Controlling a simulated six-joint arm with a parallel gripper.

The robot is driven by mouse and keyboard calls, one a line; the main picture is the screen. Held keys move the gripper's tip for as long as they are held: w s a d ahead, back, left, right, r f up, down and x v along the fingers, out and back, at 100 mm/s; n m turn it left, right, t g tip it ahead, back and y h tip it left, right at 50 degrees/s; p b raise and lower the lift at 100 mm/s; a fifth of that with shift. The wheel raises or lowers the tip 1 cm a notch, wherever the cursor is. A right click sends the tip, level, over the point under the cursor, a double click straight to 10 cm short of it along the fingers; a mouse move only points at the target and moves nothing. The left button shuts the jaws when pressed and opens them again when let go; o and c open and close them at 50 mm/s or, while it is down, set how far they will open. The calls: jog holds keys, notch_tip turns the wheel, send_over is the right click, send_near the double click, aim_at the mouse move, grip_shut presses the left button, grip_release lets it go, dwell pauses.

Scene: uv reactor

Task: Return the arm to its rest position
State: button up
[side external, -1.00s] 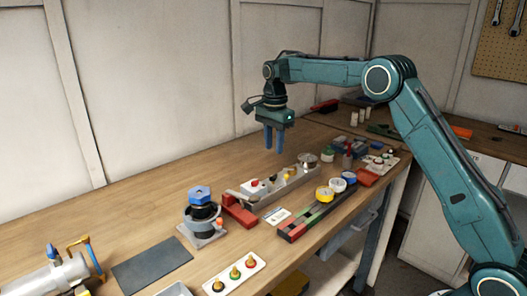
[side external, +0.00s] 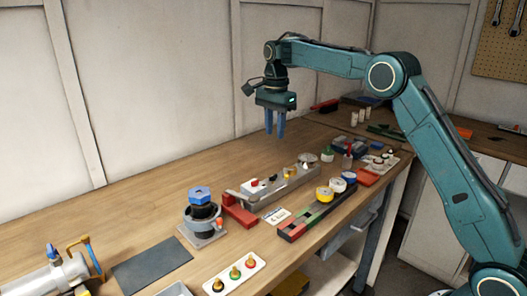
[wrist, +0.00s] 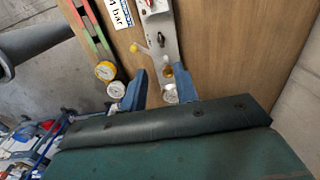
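My gripper (side external: 275,128) hangs with its blue fingers pointing down, in the air above the back part of the wooden bench. The fingers are apart with nothing between them, so it is open and empty. In the wrist view my gripper (wrist: 159,86) also shows a gap between its fingers. The grey control panel (side external: 286,184), with a red button, a black knob and a yellow piece, lies on the bench below. It is clear of the fingers.
A red and green strip (side external: 319,213) lies near the bench's front edge, with yellow and white round pieces by it. A blue-topped device (side external: 200,195), a dark mat (side external: 150,262) and a tray of buttons (side external: 234,273) stand left. The bench's back left is clear.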

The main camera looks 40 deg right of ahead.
jog(key=s+a+r+n+t, duration=0.25)
jog(key=s+r+n, duration=0.25)
jog(key=s, duration=0.5)
jog(key=s+a+r+n+t, duration=0.1)
jog(key=s+a+r+n, duration=0.3)
jog(key=s, duration=0.5)
jog(key=s+f+n+t, duration=0.1)
jog(key=s+f+n, duration=0.2)
jog(key=s, duration=0.7)
jog(key=s+f+n+t, duration=0.1)
jog(key=s+f+n, duration=0.3)
jog(key=s, duration=0.6)
jog(key=shift+s+a+f+n, duration=0.15)
jog(key=shift+a+n, duration=0.3)
jog(key=shift+n, duration=0.55)
